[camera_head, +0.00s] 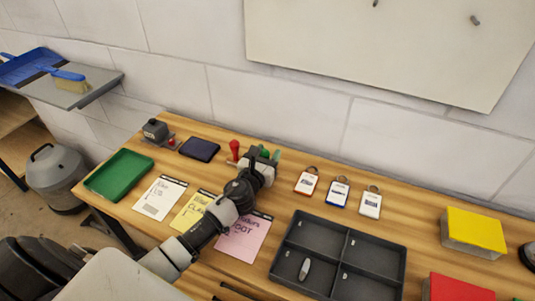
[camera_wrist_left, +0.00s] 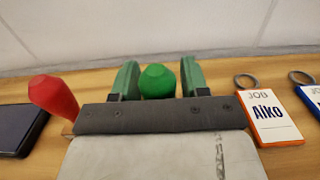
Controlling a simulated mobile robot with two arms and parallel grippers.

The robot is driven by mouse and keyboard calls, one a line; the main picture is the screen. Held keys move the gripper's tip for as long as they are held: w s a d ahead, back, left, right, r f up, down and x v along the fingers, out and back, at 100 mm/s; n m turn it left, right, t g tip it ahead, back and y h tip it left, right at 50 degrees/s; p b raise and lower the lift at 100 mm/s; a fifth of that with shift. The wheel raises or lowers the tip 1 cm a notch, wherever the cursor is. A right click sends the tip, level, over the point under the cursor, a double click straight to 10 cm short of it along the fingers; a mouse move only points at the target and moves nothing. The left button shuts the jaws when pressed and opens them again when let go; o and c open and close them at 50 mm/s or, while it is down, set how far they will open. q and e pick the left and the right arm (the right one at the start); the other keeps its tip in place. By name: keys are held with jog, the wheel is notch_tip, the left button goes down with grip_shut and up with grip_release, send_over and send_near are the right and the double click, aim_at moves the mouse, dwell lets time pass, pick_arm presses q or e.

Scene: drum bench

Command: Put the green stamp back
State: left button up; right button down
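The green stamp's rounded handle (camera_wrist_left: 158,80) stands between the two green fingers of my left gripper (camera_wrist_left: 158,78) in the left wrist view. A thin gap shows on the right side of the handle, so the fingers look open around it; its lower part is hidden by the gripper body. In the head view the left gripper (camera_head: 265,156) is over the back of the bench, with the green stamp (camera_head: 265,153) partly seen between its fingers. A red stamp (camera_head: 234,149) stands just left of it, also in the wrist view (camera_wrist_left: 54,97). My right gripper is not in view.
A dark ink pad (camera_head: 199,149) lies left of the red stamp. White, yellow and pink cards (camera_head: 245,240) lie in front, partly under my arm. Badges (camera_head: 338,192) lie to the right, behind a dark divided tray (camera_head: 290,260). A green tray (camera_head: 120,175) is at left.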

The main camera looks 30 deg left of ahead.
pick_arm(q)
jog(key=shift+o, duration=0.7)
jog(key=shift+r, duration=0.1)
jog(key=shift+r, duration=0.25)
jog(key=s, duration=0.7)
jog(key=s+b, duration=0.1)
jog(key=s, duration=0.3)
jog(key=shift+d+f, duration=0.2)
jog(key=shift+d, duration=0.05)
jog(key=shift+s+r, duration=0.1)
jog(key=shift+s, duration=0.45)
